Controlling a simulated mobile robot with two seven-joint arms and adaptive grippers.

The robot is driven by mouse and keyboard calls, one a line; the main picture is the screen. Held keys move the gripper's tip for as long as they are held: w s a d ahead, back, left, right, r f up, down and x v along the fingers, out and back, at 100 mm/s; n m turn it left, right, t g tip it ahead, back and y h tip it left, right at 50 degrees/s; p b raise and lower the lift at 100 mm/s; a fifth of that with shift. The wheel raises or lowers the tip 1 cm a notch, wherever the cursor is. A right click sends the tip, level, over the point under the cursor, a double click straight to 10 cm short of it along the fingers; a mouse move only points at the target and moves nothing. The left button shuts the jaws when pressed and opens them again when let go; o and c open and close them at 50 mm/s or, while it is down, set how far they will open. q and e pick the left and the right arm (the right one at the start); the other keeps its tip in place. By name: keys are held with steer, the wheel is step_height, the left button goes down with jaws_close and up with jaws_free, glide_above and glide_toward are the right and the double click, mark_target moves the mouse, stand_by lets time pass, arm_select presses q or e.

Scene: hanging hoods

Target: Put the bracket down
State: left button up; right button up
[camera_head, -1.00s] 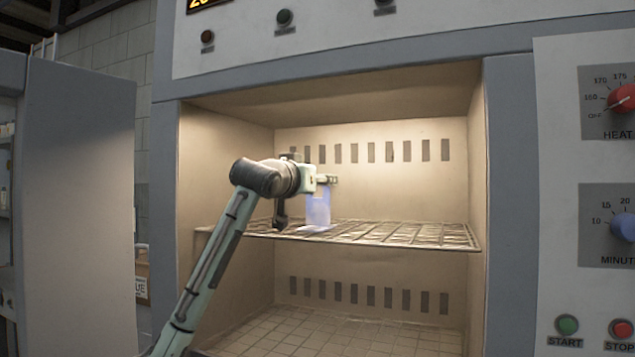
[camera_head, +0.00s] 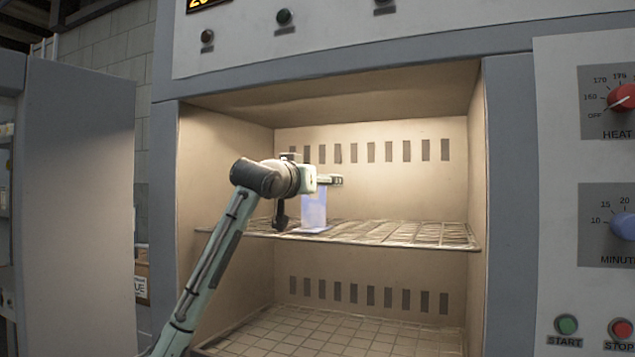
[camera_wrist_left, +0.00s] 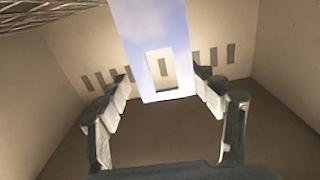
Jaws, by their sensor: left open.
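The bracket (camera_head: 313,206) is a pale bluish-white plate that stands upright on the wire shelf (camera_head: 420,234), toward its left side. In the left wrist view the bracket (camera_wrist_left: 150,38) comes in from the top, and its end with a rectangular cutout lies between the fingers. My left gripper (camera_head: 324,180) is at the bracket's upper end inside the oven. In the left wrist view the left gripper (camera_wrist_left: 166,85) is open, with a gap on both sides of the bracket. My right gripper is not in view.
The oven's left side wall (camera_head: 225,150) is close to my left arm. The shelf is bare to the right of the bracket. A grey open door (camera_head: 80,200) stands at the left.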

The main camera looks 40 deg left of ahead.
arm_select(q)
steer(key=b+v, duration=0.2)
steer(key=v, duration=1)
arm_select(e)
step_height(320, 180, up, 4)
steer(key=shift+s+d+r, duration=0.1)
arm_select(q)
steer(key=shift+s+r, duration=0.1)
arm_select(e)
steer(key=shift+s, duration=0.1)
